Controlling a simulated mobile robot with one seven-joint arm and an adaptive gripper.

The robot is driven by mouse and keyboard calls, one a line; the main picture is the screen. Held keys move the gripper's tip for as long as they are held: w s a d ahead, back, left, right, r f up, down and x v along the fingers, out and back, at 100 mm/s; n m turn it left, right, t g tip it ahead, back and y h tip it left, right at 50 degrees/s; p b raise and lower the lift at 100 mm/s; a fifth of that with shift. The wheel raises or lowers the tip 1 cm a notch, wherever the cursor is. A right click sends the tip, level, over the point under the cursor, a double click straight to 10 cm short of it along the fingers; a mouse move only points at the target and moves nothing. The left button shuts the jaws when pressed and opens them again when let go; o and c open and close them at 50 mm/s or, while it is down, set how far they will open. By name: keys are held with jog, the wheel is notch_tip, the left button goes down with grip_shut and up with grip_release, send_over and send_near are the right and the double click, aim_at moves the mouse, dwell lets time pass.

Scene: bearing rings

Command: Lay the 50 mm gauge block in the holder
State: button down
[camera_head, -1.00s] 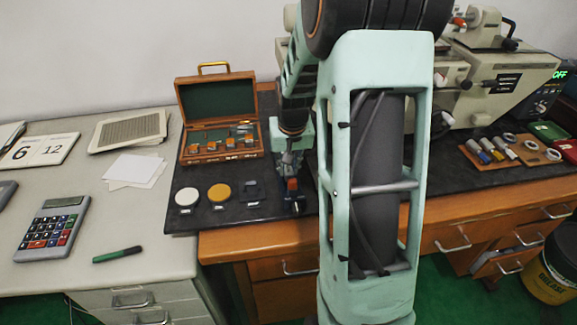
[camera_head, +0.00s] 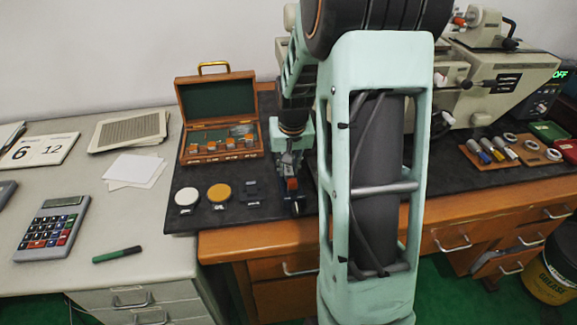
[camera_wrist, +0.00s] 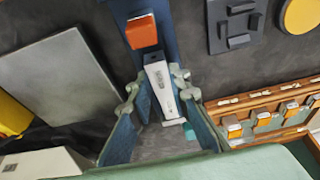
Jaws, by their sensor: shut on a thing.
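The gauge block (camera_wrist: 162,88) is a pale steel bar with small dark markings, between the fingertips of my gripper (camera_wrist: 156,86) in the wrist view. The gripper is shut on it. A dark blue, narrow fixture with an orange piece (camera_wrist: 142,32) lies under and beyond the block, in line with it; it appears to be the holder (camera_wrist: 168,18). Whether the block touches its bed cannot be told. In the head view my gripper (camera_head: 290,165) is over the dark mat, and the orange piece (camera_head: 292,184) shows just in front of it.
An open wooden case (camera_head: 222,157) with several blocks stands to the left. A white disc (camera_head: 187,196), a yellow disc (camera_head: 219,192) and a dark plate with raised bars (camera_wrist: 236,42) lie nearby. A flat grey plate (camera_wrist: 60,78) is at the left in the wrist view.

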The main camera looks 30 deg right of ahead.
jog(key=shift+f, duration=0.3)
jog(key=c, duration=1.7)
grip_release()
jog(key=shift+c, duration=0.2)
jog(key=shift+r, duration=0.1)
jog(key=shift+r+p, duration=2.8)
jog(key=shift+r, duration=1.45)
